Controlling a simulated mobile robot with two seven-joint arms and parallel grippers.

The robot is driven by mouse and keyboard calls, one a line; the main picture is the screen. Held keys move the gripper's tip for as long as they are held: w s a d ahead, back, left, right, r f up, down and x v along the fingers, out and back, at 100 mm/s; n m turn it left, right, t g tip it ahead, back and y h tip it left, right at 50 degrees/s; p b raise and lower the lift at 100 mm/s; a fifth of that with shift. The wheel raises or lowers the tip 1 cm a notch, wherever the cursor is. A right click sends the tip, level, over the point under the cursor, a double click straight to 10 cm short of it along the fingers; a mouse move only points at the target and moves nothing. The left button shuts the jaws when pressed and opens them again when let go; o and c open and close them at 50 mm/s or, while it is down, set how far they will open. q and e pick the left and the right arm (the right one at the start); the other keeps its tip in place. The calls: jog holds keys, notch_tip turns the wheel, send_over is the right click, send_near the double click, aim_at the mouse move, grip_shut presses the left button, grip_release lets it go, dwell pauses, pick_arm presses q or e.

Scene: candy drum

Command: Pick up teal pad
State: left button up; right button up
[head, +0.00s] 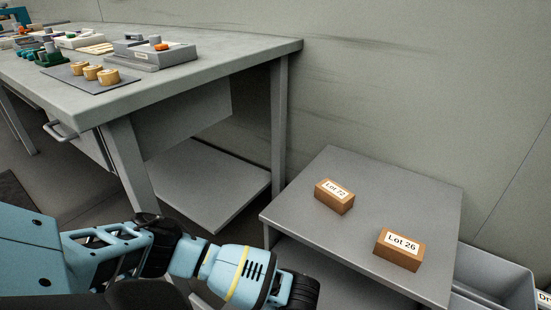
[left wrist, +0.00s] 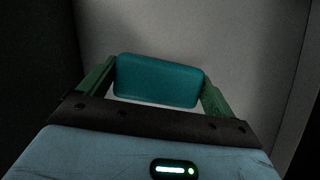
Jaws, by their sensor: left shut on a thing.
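The teal pad (left wrist: 160,80) is a rounded block seen in the left wrist view. My left gripper (left wrist: 158,76) is shut on it, with one green finger at each end of the pad. The pad's far side is hidden, and I cannot tell whether it touches anything beyond the fingers. In the head view my left arm comes in at the bottom left, but its fingers and the pad are out of sight. My right gripper is in neither view.
A low grey table (head: 310,210) holds two brown blocks, Lot 72 (head: 334,197) and Lot 26 (head: 399,250). A grey bin (head: 497,277) is at its right. A workbench (head: 220,62) with several items stands at upper left. Pale grey surfaces surround the pad in the wrist view.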

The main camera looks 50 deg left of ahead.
pick_arm(q)
notch_tip(320, 180, up, 8)
jog(key=p, duration=0.3)
jog(key=shift+r+p, duration=0.2)
jog(key=shift+p, duration=0.2)
jog(key=shift+r, duration=0.15)
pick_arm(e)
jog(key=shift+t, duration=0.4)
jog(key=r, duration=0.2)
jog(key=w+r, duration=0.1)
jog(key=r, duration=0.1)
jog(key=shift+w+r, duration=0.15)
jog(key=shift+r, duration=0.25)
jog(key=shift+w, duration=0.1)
